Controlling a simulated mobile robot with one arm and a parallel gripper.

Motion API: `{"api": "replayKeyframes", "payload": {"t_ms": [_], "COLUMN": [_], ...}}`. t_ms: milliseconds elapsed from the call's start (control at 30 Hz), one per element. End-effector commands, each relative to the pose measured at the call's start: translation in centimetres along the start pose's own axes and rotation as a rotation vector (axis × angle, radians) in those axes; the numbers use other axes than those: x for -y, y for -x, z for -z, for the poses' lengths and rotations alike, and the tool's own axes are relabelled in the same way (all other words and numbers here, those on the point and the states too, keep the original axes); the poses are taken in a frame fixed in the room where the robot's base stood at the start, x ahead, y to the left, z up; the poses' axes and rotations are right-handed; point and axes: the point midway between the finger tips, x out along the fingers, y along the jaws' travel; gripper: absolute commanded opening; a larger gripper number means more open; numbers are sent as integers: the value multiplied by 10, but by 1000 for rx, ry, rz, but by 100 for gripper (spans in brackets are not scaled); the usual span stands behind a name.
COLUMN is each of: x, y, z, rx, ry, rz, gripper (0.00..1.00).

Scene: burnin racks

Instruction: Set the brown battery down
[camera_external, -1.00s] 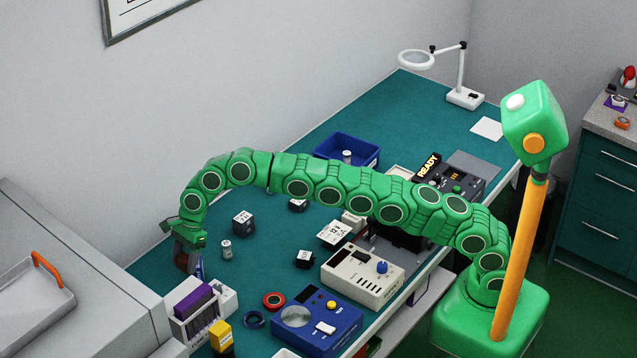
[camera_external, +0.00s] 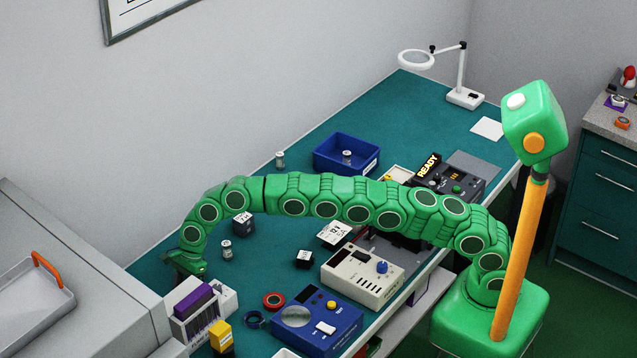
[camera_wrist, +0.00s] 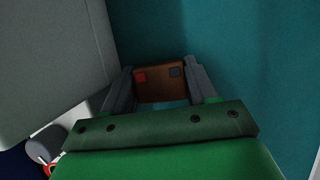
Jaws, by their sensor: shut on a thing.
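The brown battery (camera_wrist: 160,91) shows in the wrist view between the two grey fingers of my gripper (camera_wrist: 160,76). It has a red square and a dark square terminal on the face towards the camera. My gripper is shut on it. In the outside view my gripper (camera_external: 187,268) is low over the near-left end of the green bench, just behind the white rack. The battery cannot be made out there. Whether its underside touches the bench is hidden.
The bench behind looks clear.

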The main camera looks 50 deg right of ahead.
Motion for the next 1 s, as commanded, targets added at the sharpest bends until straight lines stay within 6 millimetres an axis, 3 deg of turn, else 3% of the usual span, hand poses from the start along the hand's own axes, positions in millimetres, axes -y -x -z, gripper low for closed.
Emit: {"api": "replayKeyframes", "payload": {"t_ms": [367, 400, 467, 800, 1000], "x": [0, 0, 0, 0, 0], "y": [-2, -3, -3, -1, 9], "z": [1, 1, 1, 0, 0], "rx": [1, 1, 1, 1, 1], "ry": [0, 0, 1, 1, 1], "rz": [1, 1, 1, 2, 2], "gripper": [15, 60, 68, 68, 68]}}
